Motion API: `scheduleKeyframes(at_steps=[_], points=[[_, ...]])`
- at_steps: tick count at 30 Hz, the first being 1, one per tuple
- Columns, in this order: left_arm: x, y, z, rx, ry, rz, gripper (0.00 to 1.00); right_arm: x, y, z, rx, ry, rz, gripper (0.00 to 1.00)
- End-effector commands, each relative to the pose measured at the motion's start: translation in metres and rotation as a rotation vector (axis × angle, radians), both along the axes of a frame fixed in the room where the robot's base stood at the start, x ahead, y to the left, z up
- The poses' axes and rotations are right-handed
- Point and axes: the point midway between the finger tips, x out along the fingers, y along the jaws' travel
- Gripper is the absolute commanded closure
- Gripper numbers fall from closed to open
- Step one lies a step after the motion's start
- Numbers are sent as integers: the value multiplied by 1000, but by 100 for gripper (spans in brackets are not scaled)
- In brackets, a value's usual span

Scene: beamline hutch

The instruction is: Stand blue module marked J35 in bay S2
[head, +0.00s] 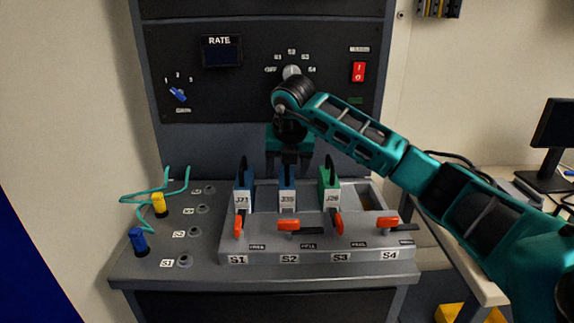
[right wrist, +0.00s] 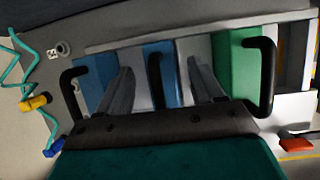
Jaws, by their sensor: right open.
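The blue module J35 (head: 287,200) stands upright in the rack, in the bay above the S2 label (head: 289,259). It looks level with its neighbours, but its base is hidden. My right gripper (head: 289,162) is directly above it, pointing down. In the right wrist view my two open fingers (right wrist: 162,85) sit on either side of the module's black handle (right wrist: 155,78), with gaps showing; contact is not visible. The orange S2 lever (head: 297,226) lies sideways in front of this bay. My left gripper is not in view.
A blue module (head: 243,200) stands left in S1, and a green module J28 (head: 329,198) right in S3, both close by. S4 (head: 368,195) looks empty. Teal cables with a yellow plug (head: 159,205) and blue plug (head: 138,241) are at the left.

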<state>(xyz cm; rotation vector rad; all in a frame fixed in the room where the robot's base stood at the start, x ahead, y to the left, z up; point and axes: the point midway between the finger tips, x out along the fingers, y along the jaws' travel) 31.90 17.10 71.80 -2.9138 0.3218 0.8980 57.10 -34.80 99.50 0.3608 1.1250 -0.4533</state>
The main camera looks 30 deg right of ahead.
Motion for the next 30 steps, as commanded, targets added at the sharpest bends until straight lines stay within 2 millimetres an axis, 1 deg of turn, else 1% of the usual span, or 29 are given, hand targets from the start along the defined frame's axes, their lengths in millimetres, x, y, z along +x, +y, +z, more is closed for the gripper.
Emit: scheduleKeyframes(at_steps=[1,5,12,15,18,23,30], points=[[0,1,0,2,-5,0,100,0,0,1,0,-1,0,33],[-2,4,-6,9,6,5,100,-7,4,23,0,-6,0,33],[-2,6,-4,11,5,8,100,-27,13,74,-1,-7,1,33],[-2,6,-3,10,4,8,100,-34,16,92,0,-7,1,33],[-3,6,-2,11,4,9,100,-40,18,106,0,-6,0,33],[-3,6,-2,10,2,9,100,-45,21,118,0,-4,1,33],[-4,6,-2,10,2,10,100,-46,21,120,0,-2,0,33]])
